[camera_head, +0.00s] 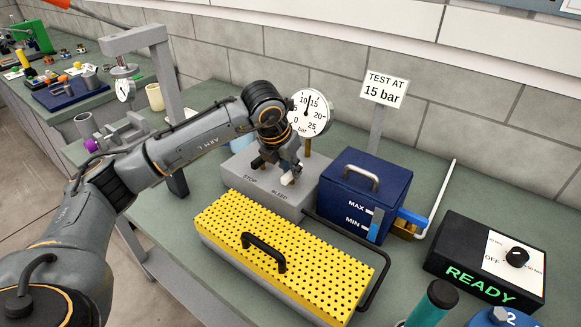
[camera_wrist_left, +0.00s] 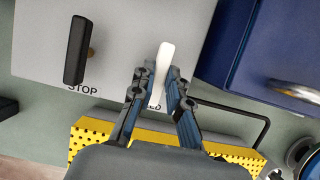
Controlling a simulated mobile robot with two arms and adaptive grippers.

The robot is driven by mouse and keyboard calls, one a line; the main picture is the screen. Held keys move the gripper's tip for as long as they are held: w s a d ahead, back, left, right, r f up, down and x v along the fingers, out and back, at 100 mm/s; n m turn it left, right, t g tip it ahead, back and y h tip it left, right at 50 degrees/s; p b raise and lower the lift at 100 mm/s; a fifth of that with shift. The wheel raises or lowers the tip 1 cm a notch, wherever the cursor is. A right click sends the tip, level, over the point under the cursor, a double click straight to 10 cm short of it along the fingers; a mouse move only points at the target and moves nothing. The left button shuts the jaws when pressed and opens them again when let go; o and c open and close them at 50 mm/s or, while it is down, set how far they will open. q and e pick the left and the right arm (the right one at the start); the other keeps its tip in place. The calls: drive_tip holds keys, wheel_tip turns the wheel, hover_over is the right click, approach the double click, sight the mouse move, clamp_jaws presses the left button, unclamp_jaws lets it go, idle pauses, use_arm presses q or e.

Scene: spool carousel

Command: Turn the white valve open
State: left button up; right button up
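The white valve is a small lever at the BLEED label on the grey block (camera_head: 235,172). In the left wrist view the white valve (camera_wrist_left: 163,58) stands between my left fingertips (camera_wrist_left: 161,76), which are close in on both sides of it. They look shut on it. In the head view my left gripper (camera_head: 276,164) points down over the block, and the white valve's end (camera_head: 289,179) shows beside the fingers. The fingers partly hide the BLEED label in the wrist view. My right gripper is not in view.
A black handle (camera_wrist_left: 76,48) stands at the STOP label. A yellow perforated cover (camera_head: 310,258) lies in front of the block, a blue tank (camera_head: 350,205) stands right, and a gauge (camera_head: 310,112) behind. A black READY box (camera_head: 455,252) is further right.

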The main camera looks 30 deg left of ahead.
use_arm(q)
drive_tip(key=o, duration=0.4)
drive_tip(key=shift+r, duration=0.1)
drive_tip(key=v, duration=1.2)
